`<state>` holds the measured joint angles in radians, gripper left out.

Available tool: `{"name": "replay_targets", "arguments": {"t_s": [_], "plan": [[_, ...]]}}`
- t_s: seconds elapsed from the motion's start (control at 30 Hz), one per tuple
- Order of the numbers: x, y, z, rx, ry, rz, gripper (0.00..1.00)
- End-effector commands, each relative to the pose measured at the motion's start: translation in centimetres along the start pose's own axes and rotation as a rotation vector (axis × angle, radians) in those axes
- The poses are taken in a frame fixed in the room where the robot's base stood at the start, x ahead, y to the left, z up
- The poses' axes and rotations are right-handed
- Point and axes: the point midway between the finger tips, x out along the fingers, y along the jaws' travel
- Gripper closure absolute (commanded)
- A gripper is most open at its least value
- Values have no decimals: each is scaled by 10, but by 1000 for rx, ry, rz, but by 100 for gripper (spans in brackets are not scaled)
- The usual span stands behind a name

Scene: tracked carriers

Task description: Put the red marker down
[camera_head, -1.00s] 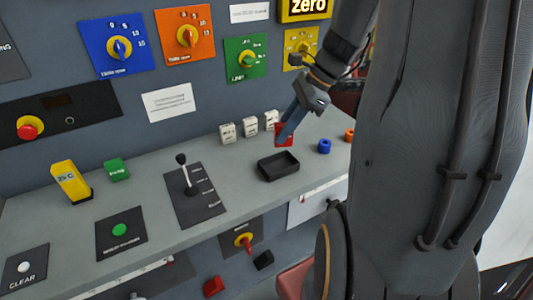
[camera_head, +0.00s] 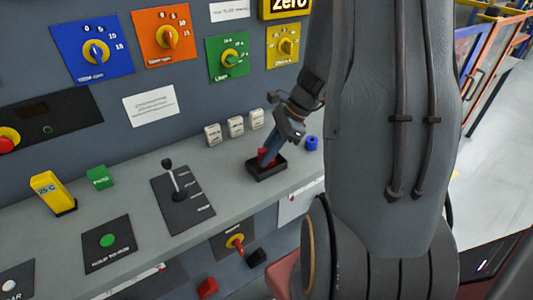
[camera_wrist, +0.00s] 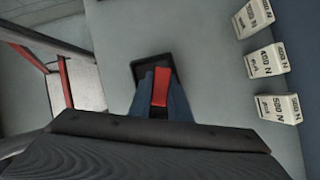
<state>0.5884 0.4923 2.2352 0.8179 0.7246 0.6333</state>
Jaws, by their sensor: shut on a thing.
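The red marker (camera_wrist: 161,87) is a small red block between the blue fingers of my gripper (camera_wrist: 159,100) in the wrist view. My gripper (camera_head: 266,158) is shut on it. In the head view the red marker (camera_head: 262,154) shows beside the fingers, partly hidden by them. The fingertips and the marker are at the small black tray (camera_head: 268,175) on the grey ledge. In the wrist view the tray (camera_wrist: 138,67) surrounds them. I cannot tell whether the marker touches the tray floor.
Several white weight blocks (camera_head: 236,127) stand behind the tray. A lever on a black plate (camera_head: 183,198) is to the left. The panel with knobs rises behind. The ledge (camera_head: 225,180) is clear between lever and tray.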

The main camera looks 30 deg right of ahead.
Motion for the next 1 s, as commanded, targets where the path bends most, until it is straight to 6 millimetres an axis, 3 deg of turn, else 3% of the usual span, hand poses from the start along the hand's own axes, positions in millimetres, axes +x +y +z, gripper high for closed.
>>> {"name": "replay_targets", "arguments": {"t_s": [0.37,0.4,0.43,0.77,1.0], "plan": [[4,0,-2,0,0,0,100],[3,0,-2,0,0,0,76],[3,0,-2,0,0,0,75],[0,0,0,-1,0,-1,75],[-32,-2,-1,-2,1,-6,75]]}}
